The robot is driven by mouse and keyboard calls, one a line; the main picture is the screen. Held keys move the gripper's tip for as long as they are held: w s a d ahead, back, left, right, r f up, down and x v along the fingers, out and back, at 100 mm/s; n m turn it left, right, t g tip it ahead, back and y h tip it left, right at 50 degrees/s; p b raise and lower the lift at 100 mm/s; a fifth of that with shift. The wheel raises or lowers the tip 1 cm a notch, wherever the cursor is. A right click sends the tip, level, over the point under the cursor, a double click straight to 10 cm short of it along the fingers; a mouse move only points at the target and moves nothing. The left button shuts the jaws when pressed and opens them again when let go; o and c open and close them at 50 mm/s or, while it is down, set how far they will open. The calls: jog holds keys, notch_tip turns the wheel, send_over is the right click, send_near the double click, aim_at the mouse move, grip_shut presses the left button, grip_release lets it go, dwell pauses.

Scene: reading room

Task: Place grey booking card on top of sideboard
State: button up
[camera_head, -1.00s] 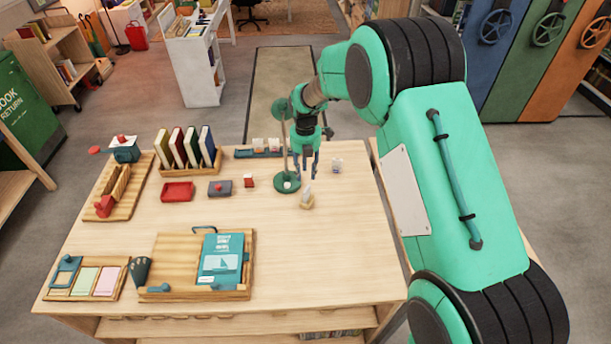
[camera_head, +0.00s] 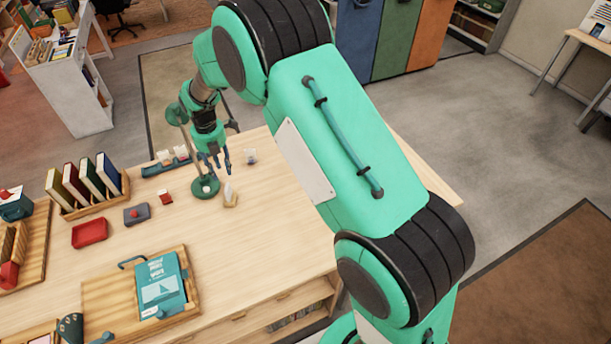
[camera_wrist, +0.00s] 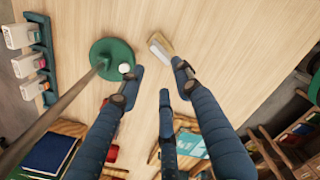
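My gripper (camera_head: 216,163) is above the far part of the wooden desk (camera_head: 260,240), pointing down. Its dark blue fingers (camera_wrist: 155,80) are spread, with nothing between them. A small wooden holder with a pale, greyish-white upright piece (camera_head: 230,196) stands on the desk just right of the gripper. It also shows beyond the fingertips in the wrist view (camera_wrist: 160,45). I cannot tell whether this piece is the grey booking card. I cannot tell which piece of furniture is the sideboard.
A green round base (camera_head: 205,187) with a post stands close beside the gripper. Book rack (camera_head: 90,190), red tray (camera_head: 90,232) and wooden tray with a teal book (camera_head: 160,285) occupy the left. A small table (camera_head: 585,45) stands at far right. Floor on the right is open.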

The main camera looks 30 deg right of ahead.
jog(key=s+d+r+m+t, duration=0.1)
jog(key=s+d+r+m, duration=0.2)
jog(key=s+r+m, duration=0.45)
jog(key=s+d+r+m+t, duration=0.15)
jog(key=s+d+r, duration=0.25)
jog(key=r, duration=0.6)
jog(key=s+d+r+m, duration=0.3)
jog(key=s+r+m, duration=0.3)
jog(key=r, duration=0.3)
jog(key=s+d+r+m+t, duration=0.1)
jog(key=s+d+r+m, duration=0.1)
jog(key=s+m, duration=0.5)
jog(key=s+d+r+m+t, duration=0.2)
jog(key=s+m, duration=0.6)
jog(key=s, duration=1)
jog(key=shift+s+d+r, duration=0.3)
jog(key=shift+d+r, duration=0.2)
jog(key=shift+d, duration=0.4)
jog(key=shift+f, duration=0.15)
